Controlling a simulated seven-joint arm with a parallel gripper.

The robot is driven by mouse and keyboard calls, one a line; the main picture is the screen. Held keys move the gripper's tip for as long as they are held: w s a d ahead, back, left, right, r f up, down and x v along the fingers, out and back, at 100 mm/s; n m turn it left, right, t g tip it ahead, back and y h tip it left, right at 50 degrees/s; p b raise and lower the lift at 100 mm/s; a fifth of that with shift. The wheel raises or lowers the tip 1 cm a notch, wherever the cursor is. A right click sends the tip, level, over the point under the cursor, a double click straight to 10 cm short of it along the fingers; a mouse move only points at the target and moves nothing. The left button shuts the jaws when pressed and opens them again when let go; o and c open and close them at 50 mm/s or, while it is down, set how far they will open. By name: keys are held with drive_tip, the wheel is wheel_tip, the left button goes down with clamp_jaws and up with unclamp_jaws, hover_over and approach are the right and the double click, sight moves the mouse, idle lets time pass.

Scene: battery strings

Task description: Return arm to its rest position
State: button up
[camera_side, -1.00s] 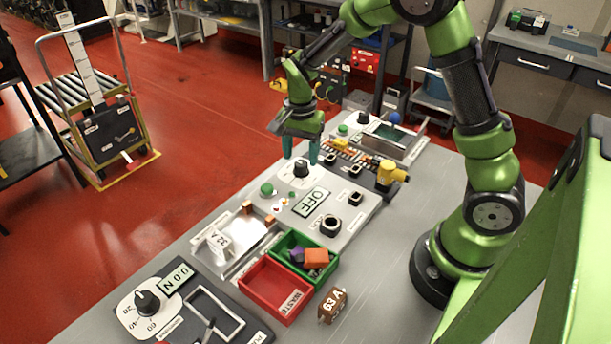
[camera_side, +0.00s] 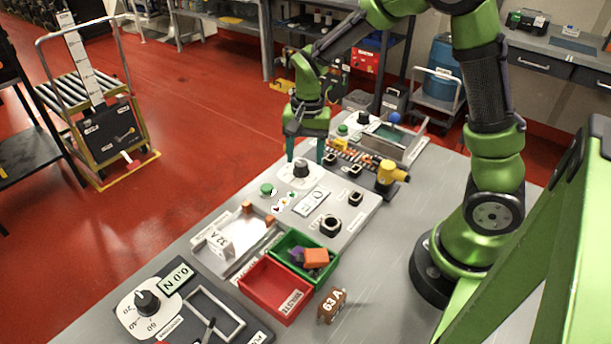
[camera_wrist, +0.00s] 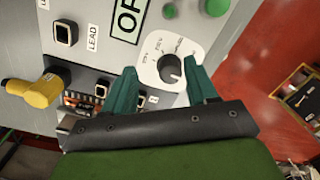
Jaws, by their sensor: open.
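My gripper (camera_side: 306,150) is open and empty, pointing down over the grey panel, with its teal fingertips on either side of a black rotary knob (camera_side: 301,168). In the wrist view my gripper (camera_wrist: 163,88) shows both fingers apart, with the knob (camera_wrist: 171,69) on its white dial plate between and just beyond them. I cannot tell from these views whether a fingertip touches the dial plate. The display by the knob reads OFF in part in the wrist view (camera_wrist: 128,14).
A yellow handle (camera_side: 387,174) stands on the panel at the right. A green bin (camera_side: 283,252) with coloured blocks and a red bin (camera_side: 262,287) sit nearer the camera, beside a brown 63 A block (camera_side: 331,306). A grey box (camera_side: 402,143) stands behind. Space above the bench is open.

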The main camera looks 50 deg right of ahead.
drive_tip(key=s+a+r+n+t, duration=0.2)
drive_tip(key=s+r+n+t, duration=0.1)
drive_tip(key=s+r, duration=0.4)
drive_tip(key=s+a+r+n+t+y, duration=0.1)
drive_tip(key=s+a+r+n+t, duration=0.2)
drive_tip(key=s+r, duration=0.4)
drive_tip(key=shift+a+r+n+t, duration=0.25)
drive_tip(key=shift+r+n+t, duration=0.25)
drive_tip(key=shift+r+n, duration=0.5)
drive_tip(key=shift+r, duration=0.1)
